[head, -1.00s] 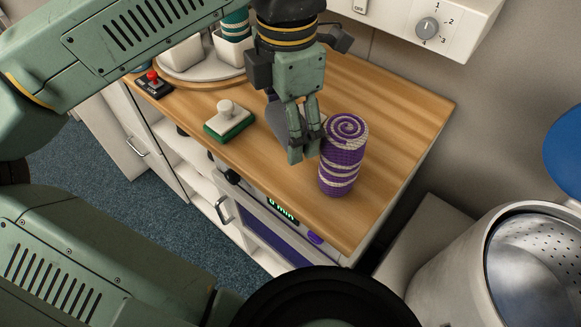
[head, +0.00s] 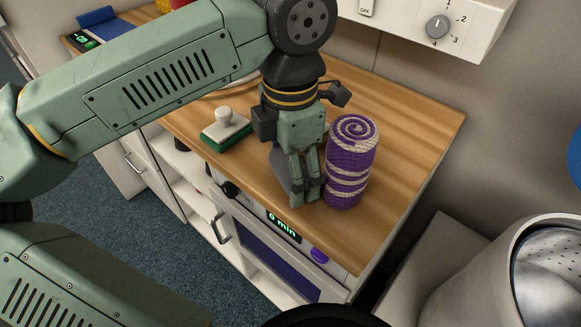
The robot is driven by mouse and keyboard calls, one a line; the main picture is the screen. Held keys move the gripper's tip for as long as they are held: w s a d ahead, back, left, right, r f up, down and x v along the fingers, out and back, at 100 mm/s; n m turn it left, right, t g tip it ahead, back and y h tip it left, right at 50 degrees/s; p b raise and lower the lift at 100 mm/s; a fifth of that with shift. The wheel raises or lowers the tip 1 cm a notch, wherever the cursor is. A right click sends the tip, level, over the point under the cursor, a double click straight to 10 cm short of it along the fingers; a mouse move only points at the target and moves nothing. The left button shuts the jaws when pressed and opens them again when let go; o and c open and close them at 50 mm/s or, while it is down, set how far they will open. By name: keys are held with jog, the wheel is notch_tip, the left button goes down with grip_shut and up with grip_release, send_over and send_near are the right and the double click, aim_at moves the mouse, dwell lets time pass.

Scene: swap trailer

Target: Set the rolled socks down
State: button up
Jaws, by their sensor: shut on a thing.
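The rolled socks (head: 350,165) are a purple and white striped roll with a spiral top. They stand upright at the near right end of the wooden counter (head: 410,150). My gripper (head: 310,197) points down at the roll's left side, its fingertips low beside the roll's lower part. It is shut on the rolled socks, though the contact between fingers and roll is partly hidden. The roll's base looks to be at the counter top; I cannot tell whether it bears fully on it.
A green and white scrubber with a knob (head: 225,129) lies left of my gripper. An oven with a lit display (head: 283,226) is under the counter's front edge. A metal drum (head: 500,270) stands at lower right. The counter right of the roll is clear.

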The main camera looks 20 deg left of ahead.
jog(key=o, duration=1.1)
